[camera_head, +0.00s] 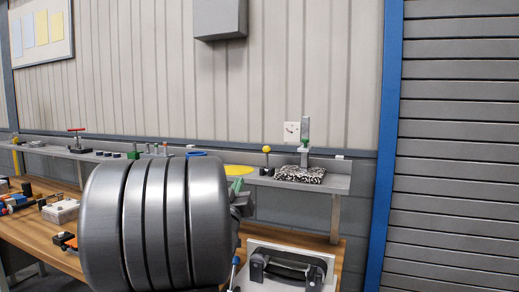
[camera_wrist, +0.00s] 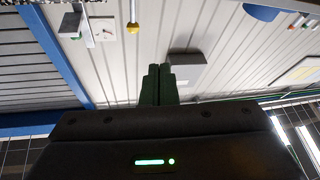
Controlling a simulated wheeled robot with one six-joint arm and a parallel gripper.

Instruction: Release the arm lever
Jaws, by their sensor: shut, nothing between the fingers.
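My gripper (camera_wrist: 158,84) is shut and empty in the wrist view, with its two dark green fingers side by side. That view is upside down and the fingers point at the wall panels. In the head view my grey arm hides most of the gripper. A short lever with a yellow ball (camera_head: 266,149) stands on the wall shelf; its ball also shows at the top of the wrist view (camera_wrist: 133,28). Right of it, a grey post with a green handle (camera_head: 305,130) stands on a speckled block (camera_head: 299,175). I cannot tell which one is the arm lever. My gripper touches neither.
The grey shelf (camera_head: 343,184) runs along the wall, with a yellow disc (camera_head: 239,170) and a red-handled tool (camera_head: 77,137). Below, a wooden bench (camera_head: 30,232) holds loose parts and a white case with a black handle (camera_head: 290,262). A grey box (camera_head: 220,18) hangs above.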

